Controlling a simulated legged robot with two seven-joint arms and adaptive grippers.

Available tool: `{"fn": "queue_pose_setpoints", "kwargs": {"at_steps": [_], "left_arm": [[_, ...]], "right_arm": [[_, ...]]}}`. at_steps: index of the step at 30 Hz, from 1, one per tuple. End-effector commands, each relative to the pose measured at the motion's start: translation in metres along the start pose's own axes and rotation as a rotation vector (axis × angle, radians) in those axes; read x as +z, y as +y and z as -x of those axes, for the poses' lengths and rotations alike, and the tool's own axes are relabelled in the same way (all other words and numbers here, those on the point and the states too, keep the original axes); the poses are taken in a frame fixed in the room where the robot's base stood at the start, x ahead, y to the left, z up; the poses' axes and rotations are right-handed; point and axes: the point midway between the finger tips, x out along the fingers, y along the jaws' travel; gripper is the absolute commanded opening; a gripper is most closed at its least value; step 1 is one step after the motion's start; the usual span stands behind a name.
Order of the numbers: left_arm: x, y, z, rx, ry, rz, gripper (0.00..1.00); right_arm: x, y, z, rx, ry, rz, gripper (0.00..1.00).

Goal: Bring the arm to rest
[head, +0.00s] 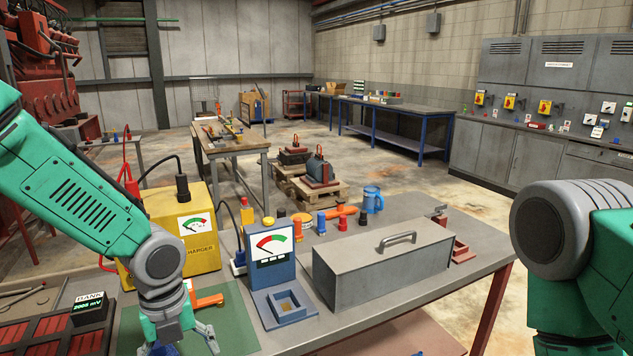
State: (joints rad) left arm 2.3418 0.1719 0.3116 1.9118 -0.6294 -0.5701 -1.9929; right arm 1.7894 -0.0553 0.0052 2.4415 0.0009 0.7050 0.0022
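My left arm comes in from the left, and its gripper (178,344) points down over the green mat (228,318) at the front of the bench. Its two fingers are spread apart. The lower fingertips are close to the picture's bottom edge, and I see nothing held between them. A bluish patch shows behind the fingers, but I cannot tell what it is. My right arm shows at the right edge; its gripper is out of the picture.
Near the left gripper stand a yellow charger (187,228), a blue meter (270,252), an orange-handled tool (208,300) and a bank readout (88,306). A grey metal box (380,268) fills the bench's right part. A blue mug (372,200) stands behind it.

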Motion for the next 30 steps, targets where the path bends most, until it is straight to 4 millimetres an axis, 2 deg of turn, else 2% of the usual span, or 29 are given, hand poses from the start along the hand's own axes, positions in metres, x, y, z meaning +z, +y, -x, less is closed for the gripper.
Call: {"fn": "queue_pose_setpoints", "kwargs": {"at_steps": [1, 8, 17, 20, 24, 27, 30], "left_arm": [[-0.006, 0.001, -0.013, -0.001, 0.013, 0.035, 0.81], [-0.026, 0.009, -0.059, -0.031, 0.066, 0.261, 0.81], [-0.078, 0.027, -0.141, -0.046, 0.15, 0.763, 0.81], [-0.102, 0.039, -0.18, -0.035, 0.175, 1.029, 0.81], [-0.141, 0.07, -0.238, -0.008, 0.179, 1.51, 0.81], [-0.163, 0.098, -0.27, 0.001, 0.15, 1.843, 0.81], [-0.179, 0.127, -0.293, -0.008, 0.103, 2.137, 0.81]], "right_arm": [[0.0, 0.0, -0.004, 0.0, 0.001, 0.0, 0.85], [0.0, 0.0, -0.016, 0.001, 0.002, -0.001, 0.85], [0.002, 0.0, -0.04, 0.0, 0.001, 0.0, 0.85], [0.003, 0.0, -0.053, 0.0, 0.001, 0.0, 0.85], [0.004, 0.0, -0.075, 0.0, 0.001, 0.0, 0.85], [0.004, 0.0, -0.089, 0.0, 0.001, -0.001, 0.85], [0.005, 0.0, -0.101, 0.001, 0.001, -0.001, 0.85]]}}
